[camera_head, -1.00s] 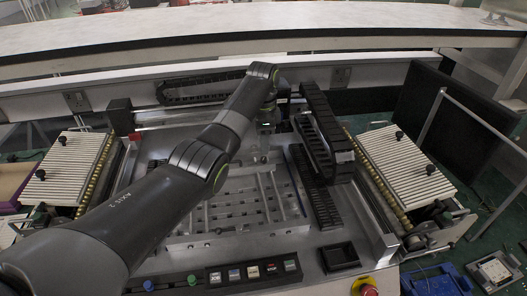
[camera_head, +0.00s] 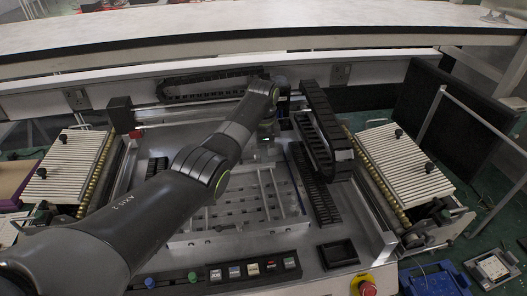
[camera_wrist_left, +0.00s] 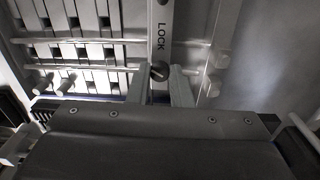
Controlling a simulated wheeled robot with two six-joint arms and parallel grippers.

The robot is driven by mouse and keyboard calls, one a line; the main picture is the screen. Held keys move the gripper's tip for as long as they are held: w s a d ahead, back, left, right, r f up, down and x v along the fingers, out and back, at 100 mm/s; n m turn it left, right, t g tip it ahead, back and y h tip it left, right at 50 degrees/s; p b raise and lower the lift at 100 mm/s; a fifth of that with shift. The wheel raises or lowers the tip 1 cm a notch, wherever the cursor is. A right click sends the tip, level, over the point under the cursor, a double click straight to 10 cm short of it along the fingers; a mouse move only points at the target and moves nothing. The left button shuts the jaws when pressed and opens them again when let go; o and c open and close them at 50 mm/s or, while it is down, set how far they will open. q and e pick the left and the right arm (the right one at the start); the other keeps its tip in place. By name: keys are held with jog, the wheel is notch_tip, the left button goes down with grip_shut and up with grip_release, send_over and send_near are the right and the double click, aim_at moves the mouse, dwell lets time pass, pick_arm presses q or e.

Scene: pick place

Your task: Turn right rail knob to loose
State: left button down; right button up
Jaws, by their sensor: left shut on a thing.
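In the left wrist view, a small dark round rail knob (camera_wrist_left: 160,71) with a slot sits on a grey rail (camera_wrist_left: 160,12) beside the printed word LOCK. My left gripper (camera_wrist_left: 162,88) has its two pale fingers on either side of the knob, shut on it. In the head view, my left gripper (camera_head: 266,133) is small and partly hidden below the end of my arm, over the back of the slotted fixture plate (camera_head: 180,240). The knob cannot be made out there. My right gripper is in neither view.
A black cable chain (camera_head: 318,118) stands just right of my left gripper. Ribbed plates with black knobs flank the machine at left (camera_head: 72,165) and right (camera_head: 403,165). A button panel (camera_head: 255,269), an empty black tray (camera_head: 338,254) and a red stop button (camera_head: 367,289) are in front.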

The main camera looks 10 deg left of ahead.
pick_arm(q)
jog(key=shift+r+n+p, duration=0.15)
jog(key=shift+n+p, duration=1.45)
jog(key=shift+n, duration=0.3)
jog(key=n+p, duration=0.1)
jog(key=n, duration=0.2)
jog(key=shift+n+p, duration=0.3)
jog(key=shift+p, duration=0.1)
jog(key=n+p, duration=0.1)
jog(key=n, duration=0.2)
jog(key=shift+n, duration=0.3)
jog(key=n+p, duration=0.2)
jog(key=n, duration=0.4)
jog(key=shift+t, duration=0.3)
jog(key=n, duration=0.3)
jog(key=shift+n+p, duration=0.4)
jog(key=shift+n, duration=1.5)
